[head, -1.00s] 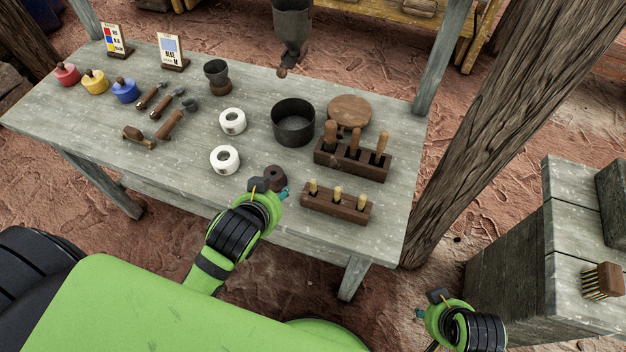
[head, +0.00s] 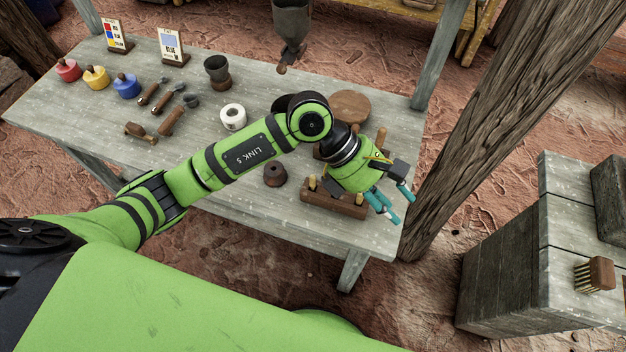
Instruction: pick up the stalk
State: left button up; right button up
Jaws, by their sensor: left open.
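A low brown rack (head: 330,208) stands at the table's front right. Short pale-yellow upright pieces stand in it, one at its left end (head: 312,183) and one near its right end (head: 360,199); these may be the stalks, but I cannot tell for sure. My left gripper (head: 395,207) is open, its teal fingers pointing down and right, just right of the rack above the table's right edge. Nothing shows between its fingers. My left arm and gripper hide part of the rack and most of the taller tool block behind it. My right gripper is out of view.
The grey table (head: 80,115) also holds a white ring (head: 233,117), a dark brown knob (head: 275,174), a round wooden disc (head: 350,106), a dark cup (head: 217,70), hand tools and coloured pots. A wooden post (head: 490,130) stands close right. A brush (head: 595,274) lies on a side bench.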

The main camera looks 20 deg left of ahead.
aim_at(313, 177)
pick_arm(q)
jog(key=w+a+f+y, duration=0.1)
jog(key=a+y, duration=0.2)
jog(key=a, duration=0.2)
jog(key=w+a+f+m+y, duration=0.1)
jog(key=w+a+f+y, duration=0.1)
jog(key=a, duration=0.4)
jog(key=w+a+f+t+y, duration=0.1)
jog(key=w+a+y, duration=0.1)
jog(key=a+y, duration=0.2)
jog(key=shift+w+a+f+y+p, duration=0.15)
jog(key=shift+a+y+p, duration=0.15)
jog(key=shift+a, duration=0.35)
notch_tip(313, 177, down, 6)
jog(key=p, duration=0.3)
jog(key=shift+w+a, duration=0.15)
jog(key=shift+f, duration=0.35)
jog(key=c, duration=0.8)
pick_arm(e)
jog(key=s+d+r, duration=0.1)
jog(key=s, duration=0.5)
